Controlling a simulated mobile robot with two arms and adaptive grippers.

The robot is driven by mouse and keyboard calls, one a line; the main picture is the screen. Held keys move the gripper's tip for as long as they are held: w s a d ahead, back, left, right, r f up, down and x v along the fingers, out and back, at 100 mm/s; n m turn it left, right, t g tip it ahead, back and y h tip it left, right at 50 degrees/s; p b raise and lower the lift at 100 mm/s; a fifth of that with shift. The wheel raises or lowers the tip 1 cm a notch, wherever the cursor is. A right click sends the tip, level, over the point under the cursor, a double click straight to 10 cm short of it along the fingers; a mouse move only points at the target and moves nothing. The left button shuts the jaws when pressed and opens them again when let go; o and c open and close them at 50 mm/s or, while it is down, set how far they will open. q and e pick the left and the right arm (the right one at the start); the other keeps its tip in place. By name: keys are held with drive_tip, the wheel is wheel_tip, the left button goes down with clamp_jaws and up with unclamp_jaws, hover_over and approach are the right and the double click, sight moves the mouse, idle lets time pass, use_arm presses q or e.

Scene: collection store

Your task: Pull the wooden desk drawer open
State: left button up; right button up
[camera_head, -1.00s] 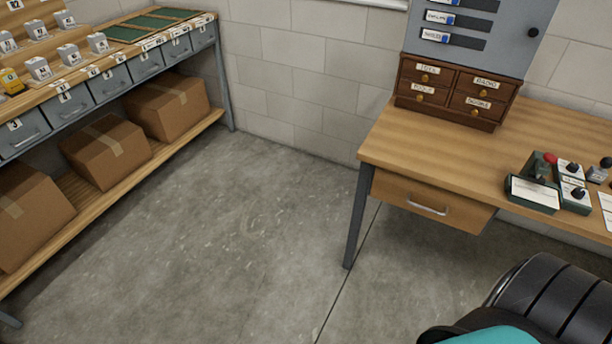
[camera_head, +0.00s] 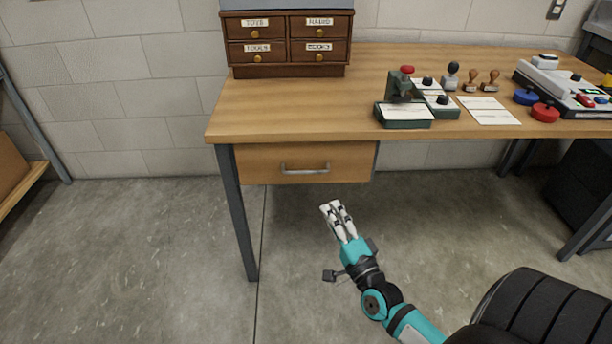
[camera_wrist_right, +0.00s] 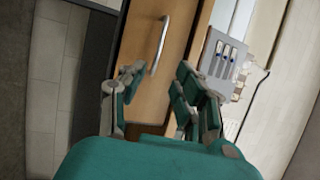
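The wooden desk drawer (camera_head: 262,164) is shut under the left part of the desk top (camera_head: 290,105). Its grey bar handle (camera_head: 305,169) is on the front. In the right wrist view the drawer front (camera_wrist_right: 147,95) and handle (camera_wrist_right: 160,45) appear turned on their side, ahead of the fingers. My right gripper (camera_head: 331,208) is below and slightly right of the handle, apart from it. In the wrist view my right gripper (camera_wrist_right: 157,78) has its fingers spread with nothing between them. My left gripper is not in view.
A small label-drawer cabinet (camera_head: 288,72) stands on the desk's back left. A green stamping device (camera_head: 404,122), stamps and a control box (camera_head: 565,90) are to the right. A desk leg (camera_head: 236,215) stands left of my gripper. The floor in front is clear.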

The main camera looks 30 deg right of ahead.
approach(306, 172)
drive_tip(key=f+x, duration=0.1)
drive_tip(key=x, duration=0.2)
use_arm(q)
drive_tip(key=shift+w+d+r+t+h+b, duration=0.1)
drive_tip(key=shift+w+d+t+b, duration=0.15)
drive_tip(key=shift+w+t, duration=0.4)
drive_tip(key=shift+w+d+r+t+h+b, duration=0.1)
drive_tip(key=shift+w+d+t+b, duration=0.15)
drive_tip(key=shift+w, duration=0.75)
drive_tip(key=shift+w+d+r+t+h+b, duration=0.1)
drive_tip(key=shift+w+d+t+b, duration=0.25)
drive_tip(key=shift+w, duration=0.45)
use_arm(e)
drive_tip(key=shift+r+x, duration=0.15)
drive_tip(key=shift+x, duration=1.7)
drive_tip(key=shift+r+x, duration=0.1)
drive_tip(key=shift+x, duration=1.75)
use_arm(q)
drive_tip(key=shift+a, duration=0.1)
use_arm(e)
drive_tip(key=shift+c, duration=0.4)
clamp_jaws()
